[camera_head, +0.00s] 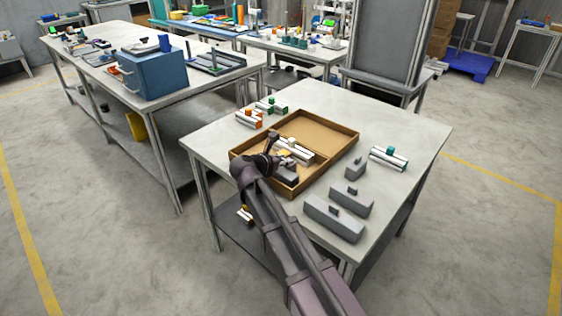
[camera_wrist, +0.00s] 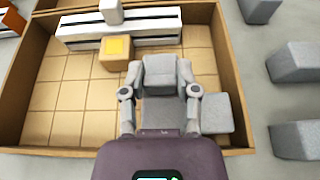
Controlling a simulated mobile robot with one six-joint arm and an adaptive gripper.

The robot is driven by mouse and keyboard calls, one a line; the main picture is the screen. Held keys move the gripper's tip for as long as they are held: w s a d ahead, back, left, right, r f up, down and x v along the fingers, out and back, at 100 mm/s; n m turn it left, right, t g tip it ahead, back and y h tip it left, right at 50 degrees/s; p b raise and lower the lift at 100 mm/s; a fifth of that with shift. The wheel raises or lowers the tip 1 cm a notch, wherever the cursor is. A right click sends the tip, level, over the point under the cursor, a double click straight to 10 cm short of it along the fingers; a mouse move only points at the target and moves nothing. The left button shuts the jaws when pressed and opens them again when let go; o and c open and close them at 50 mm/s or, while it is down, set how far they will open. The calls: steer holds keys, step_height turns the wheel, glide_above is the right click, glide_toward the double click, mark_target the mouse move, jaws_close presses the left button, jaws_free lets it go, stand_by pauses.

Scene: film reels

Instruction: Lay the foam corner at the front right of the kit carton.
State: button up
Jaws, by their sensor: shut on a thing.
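The kit carton (camera_head: 338,158) is an open brown box on the near table; its gridded floor and front wall (camera_wrist: 50,152) show in the wrist view. My gripper (camera_wrist: 160,92) is inside the carton's outline, towards its front right. Its fingers are closed on the grey foam corner (camera_wrist: 165,72), which also shows in the head view (camera_head: 288,173). A grey block part (camera_wrist: 216,113) extends right of the fingers, close to the right wall; my gripper hides how it joins. I cannot tell whether the foam touches the floor.
Inside the carton, white-and-black rails (camera_wrist: 80,33) lie at the back, beside a tan block with a yellow top (camera_wrist: 116,50). Several grey blocks (camera_head: 335,218) stand on the table right of the carton.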

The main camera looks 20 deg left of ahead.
steer(key=shift+f, duration=0.2)
steer(key=o, duration=1)
steer(key=shift+r, duration=0.2)
steer(key=shift+s+r, duration=0.15)
steer(key=p+v, duration=0.4)
steer(key=v, duration=0.7)
steer(key=shift+s+a+p, duration=0.2)
steer(key=shift+s+p, duration=0.05)
steer(key=shift+p, duration=0.05)
